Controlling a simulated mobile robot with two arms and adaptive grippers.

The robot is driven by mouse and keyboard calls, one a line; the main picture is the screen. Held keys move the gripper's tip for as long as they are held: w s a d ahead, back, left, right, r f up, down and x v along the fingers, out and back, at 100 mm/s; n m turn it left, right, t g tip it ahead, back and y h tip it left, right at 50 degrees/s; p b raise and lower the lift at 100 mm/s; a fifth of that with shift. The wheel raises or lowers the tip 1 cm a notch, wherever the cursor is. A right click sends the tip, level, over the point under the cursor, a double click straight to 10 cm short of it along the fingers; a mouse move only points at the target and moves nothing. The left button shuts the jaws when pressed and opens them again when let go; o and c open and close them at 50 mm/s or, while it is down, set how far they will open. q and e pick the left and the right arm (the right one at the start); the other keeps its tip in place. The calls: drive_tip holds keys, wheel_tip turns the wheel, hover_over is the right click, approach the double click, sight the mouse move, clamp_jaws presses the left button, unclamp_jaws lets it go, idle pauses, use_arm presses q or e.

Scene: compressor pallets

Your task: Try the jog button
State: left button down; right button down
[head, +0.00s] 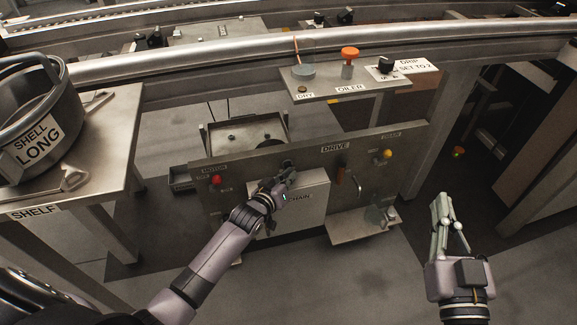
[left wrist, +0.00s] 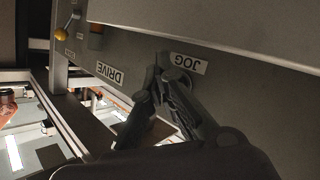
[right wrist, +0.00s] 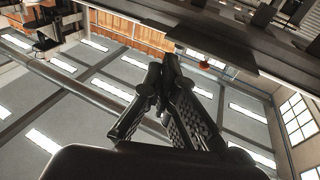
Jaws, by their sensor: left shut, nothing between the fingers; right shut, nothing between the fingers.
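The JOG label (left wrist: 188,63) sits on the grey drive panel (head: 240,155) in the left wrist view. A round rim (left wrist: 187,79) shows beside the label, partly behind my left gripper's fingers, and is probably the jog button. My left gripper (head: 287,170) is shut and empty, with its tips at the panel face just above the chain cover. It also shows in the left wrist view (left wrist: 163,65), tips close to the label. I cannot tell whether they touch the button. My right gripper (head: 441,203) is shut and empty, well right of the panel, above the floor.
The chain cover (head: 310,202) juts out below my left gripper. A shelf (head: 110,130) with a pot (head: 45,125) stands left. The oiler ledge (head: 355,84) is above the panel.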

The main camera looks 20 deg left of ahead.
use_arm(q)
drive_tip(key=shift+s+d+p, duration=0.35)
drive_tip(key=shift+s+p, duration=0.05)
drive_tip(key=shift+s, duration=0.1)
use_arm(e)
drive_tip(key=shift+d+f+g+h, duration=0.25)
drive_tip(key=shift+f+g, duration=0.3)
drive_tip(key=shift+f, duration=0.4)
drive_tip(key=shift+d+f+g+h, duration=0.1)
drive_tip(key=shift+f+g+h, duration=0.15)
drive_tip(key=shift+f+g, duration=0.5)
drive_tip(key=shift+f, duration=0.2)
